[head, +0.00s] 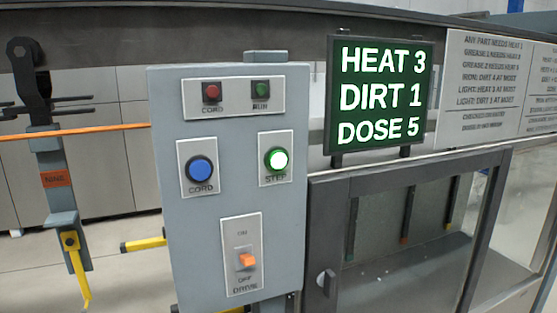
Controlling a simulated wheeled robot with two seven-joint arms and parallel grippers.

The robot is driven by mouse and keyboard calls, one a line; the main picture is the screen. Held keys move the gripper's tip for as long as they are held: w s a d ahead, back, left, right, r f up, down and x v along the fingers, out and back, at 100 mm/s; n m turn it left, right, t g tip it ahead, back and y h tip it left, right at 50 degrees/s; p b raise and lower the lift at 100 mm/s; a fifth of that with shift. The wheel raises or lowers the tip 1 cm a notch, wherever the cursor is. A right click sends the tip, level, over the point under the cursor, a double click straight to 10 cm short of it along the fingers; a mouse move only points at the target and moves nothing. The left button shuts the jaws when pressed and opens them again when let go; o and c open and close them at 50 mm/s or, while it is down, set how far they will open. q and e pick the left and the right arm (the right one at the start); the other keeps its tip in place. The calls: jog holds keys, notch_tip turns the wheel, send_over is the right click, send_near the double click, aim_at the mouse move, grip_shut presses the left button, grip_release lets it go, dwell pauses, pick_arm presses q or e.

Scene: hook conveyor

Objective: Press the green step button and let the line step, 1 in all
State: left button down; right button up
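The green STEP button (276,160) sits on a pale plate at the right of the grey control box (160,250). It looks brightly lit, whitish with a green ring. To its left is the blue CORD button (201,169). Above are a red CORD lamp (212,92) and a dark green RUN lamp (261,91). Below is the orange DRIVE switch (247,261), between the ON and OFF marks. Neither of my grippers is in the head view.
A green-lit display (382,97) reads HEAT 3, DIRT 1, DOSE 5. A dark-framed cabinet (325,215) with a window stands right of the box. A hanger (56,180) with a yellow hook hangs at left, by an orange cord (90,130). A rule sign (490,80) is at upper right.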

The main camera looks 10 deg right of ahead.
grip_shut()
dwell(1.4)
